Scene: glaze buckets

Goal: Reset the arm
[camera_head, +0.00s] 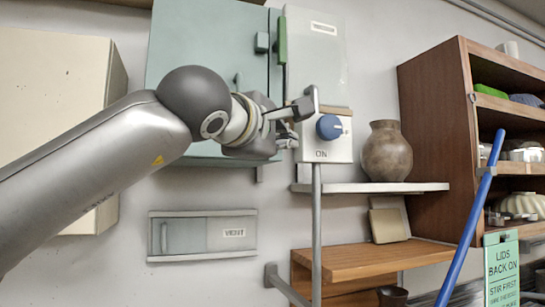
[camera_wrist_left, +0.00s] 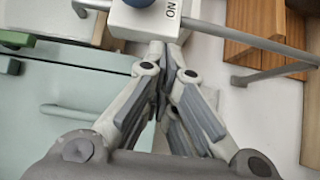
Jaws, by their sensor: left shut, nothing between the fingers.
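My left arm reaches in from the left in the head view. Its gripper (camera_head: 292,122) is shut and empty, at the left side of the white switch box (camera_head: 338,140). The box carries a blue knob (camera_head: 329,127) and the word ON. In the left wrist view the closed fingers (camera_wrist_left: 165,58) end close to the box (camera_wrist_left: 145,20); I cannot tell whether they touch it. A bit of the blue knob (camera_wrist_left: 138,3) shows at the top edge. My right gripper is in neither view.
A green cabinet (camera_head: 205,45) is behind my arm. A brown vase (camera_head: 387,152) stands on the shelf to the right. A blue pole (camera_head: 470,230) leans by the wooden shelving (camera_head: 433,120). A VENT panel (camera_head: 190,237) is below.

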